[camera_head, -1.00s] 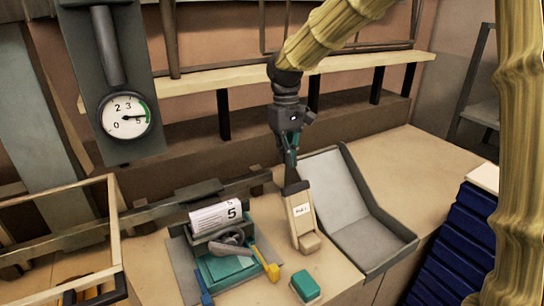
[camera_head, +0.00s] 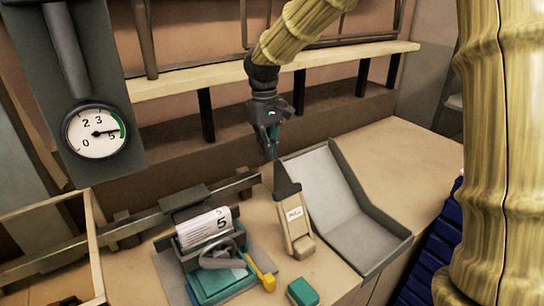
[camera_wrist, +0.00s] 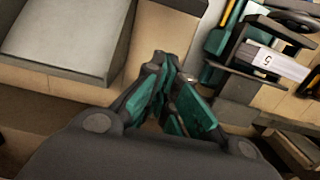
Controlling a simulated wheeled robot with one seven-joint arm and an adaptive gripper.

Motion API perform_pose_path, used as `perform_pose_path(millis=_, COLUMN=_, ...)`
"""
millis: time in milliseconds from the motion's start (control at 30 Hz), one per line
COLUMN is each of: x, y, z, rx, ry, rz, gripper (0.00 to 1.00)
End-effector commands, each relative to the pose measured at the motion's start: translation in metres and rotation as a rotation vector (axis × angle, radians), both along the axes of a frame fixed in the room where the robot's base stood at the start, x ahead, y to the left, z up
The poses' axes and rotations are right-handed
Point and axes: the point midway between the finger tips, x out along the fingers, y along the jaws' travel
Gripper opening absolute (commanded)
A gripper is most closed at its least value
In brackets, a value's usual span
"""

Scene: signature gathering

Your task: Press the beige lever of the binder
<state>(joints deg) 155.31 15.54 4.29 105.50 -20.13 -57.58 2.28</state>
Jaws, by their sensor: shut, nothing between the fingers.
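The beige lever (camera_head: 295,225) is a long tilted piece with a white label and a dark upper end. It stands on the bench in the head view, between the teal machine and the grey tray. The teal machine (camera_head: 218,281), which holds a white paper marked 5 (camera_head: 205,226), also shows in the wrist view (camera_wrist: 225,40). My gripper (camera_head: 272,155) is shut and empty, pointing down at the lever's dark upper end. I cannot tell whether it touches. In the wrist view its teal fingers (camera_wrist: 172,80) are together; I cannot make out the lever there.
The grey tray (camera_head: 335,205) stands close on the right. A small teal-topped block (camera_head: 302,292) lies in front of the lever. A yellow handle (camera_head: 262,277) sticks out from the machine. A gauge (camera_head: 96,131) hangs at the left. Bare bench (camera_head: 385,160) shows at the back right.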

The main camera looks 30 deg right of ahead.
Motion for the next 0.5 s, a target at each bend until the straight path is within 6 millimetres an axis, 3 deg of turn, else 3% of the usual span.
perform_pose_path(millis=500, x=-0.008, y=0.000, z=-0.074, rx=0.001, ry=0.003, rz=0.001, gripper=0.00)
